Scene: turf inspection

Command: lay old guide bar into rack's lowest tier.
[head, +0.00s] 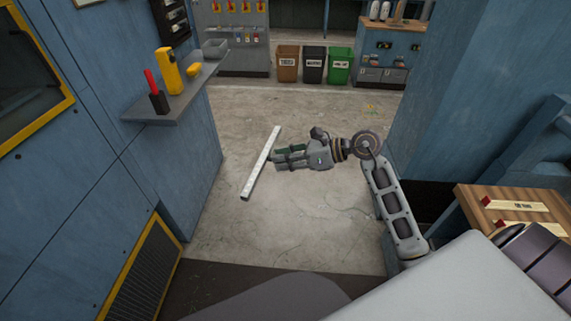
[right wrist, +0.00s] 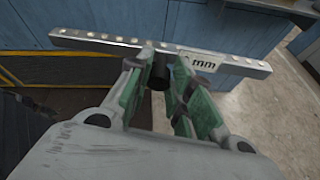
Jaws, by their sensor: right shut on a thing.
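The guide bar (head: 254,178) is a long, pale metal strip with small marks along it. My right gripper (head: 274,160) is shut on it near its middle and holds it out over the concrete floor, slanted in the head view. In the right wrist view the bar (right wrist: 105,41) runs across beyond the green-padded fingers (right wrist: 165,85). A dark, short grip shows between those fingers, and a tag reading "mm" sits on the bar. My left gripper is not in view. I cannot make out a tiered rack for certain.
A grey shelf (head: 172,108) with a yellow device (head: 168,72) juts from the blue left wall. A wood-topped bench (head: 515,205) with labelled pieces stands at right, a blue wall behind it. Brown, black and green bins (head: 339,66) stand at the back. The middle floor is clear.

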